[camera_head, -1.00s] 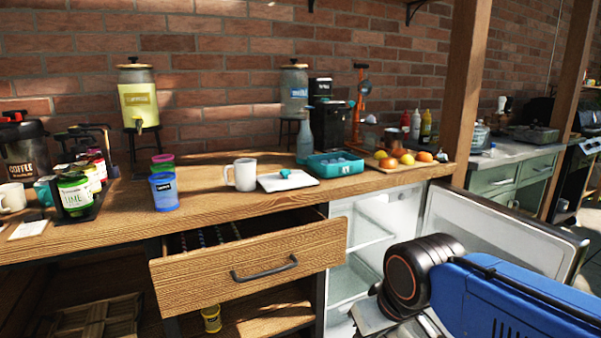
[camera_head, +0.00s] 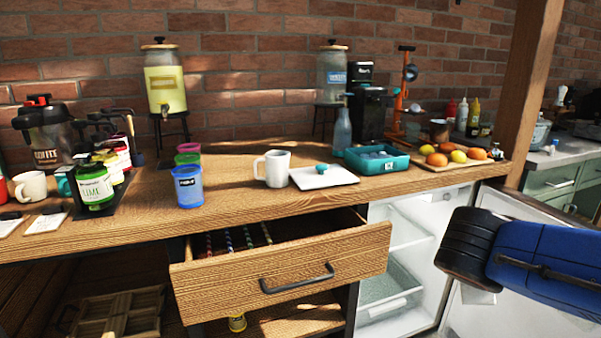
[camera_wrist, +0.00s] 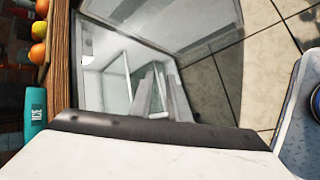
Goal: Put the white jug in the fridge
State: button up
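The white jug (camera_head: 277,170), a mug-like vessel with its handle on the left, stands upright on the wooden counter, left of a white board. The fridge (camera_head: 400,250) is under the counter, right of the drawer, with its door (camera_head: 505,208) swung open; the fridge interior also shows in the wrist view (camera_wrist: 105,75). My gripper (camera_wrist: 162,95) shows in the wrist view as two grey fingers apart with nothing visible between them, in front of the fridge. It is well to the right of the jug. In the head view my fingers are hidden or out of frame.
An open wooden drawer (camera_head: 290,270) juts out below the jug. A blue cup (camera_head: 188,186) stands left of the jug. A white board (camera_head: 325,176), a teal tray (camera_head: 377,162) and a fruit board (camera_head: 455,165) lie to its right. The counter in front of the jug is clear.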

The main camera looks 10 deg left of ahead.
aim_at(256, 170)
jog(key=w+a+r+n+t+y, duration=0.1)
jog(key=a+n, duration=0.4)
jog(key=a, duration=0.5)
jog(key=w+a+r+n+t+y, duration=0.1)
jog(key=a+r+n+t+y, duration=0.2)
jog(key=a, duration=0.7)
jog(key=w+a+r+n+t+y, duration=0.2)
jog(key=a+r+n, duration=0.4)
jog(key=a, duration=0.5)
jog(key=shift+n+t, duration=0.8)
jog(key=shift+n, duration=0.5)
jog(key=s+a+r+n+t+y, duration=0.1)
jog(key=s+a+n+y, duration=0.15)
jog(key=a, duration=0.35)
jog(key=s+a+r+n+y, duration=0.2)
jog(key=s+a+n, duration=0.15)
jog(key=a, duration=0.35)
jog(key=shift+n+y, duration=0.25)
jog(key=shift+n, duration=0.05)
jog(key=x, duration=1.7)
jog(key=shift+w+f, duration=0.25)
jog(key=shift+f, duration=0.05)
jog(key=shift+c, duration=0.2)
grip_shut()
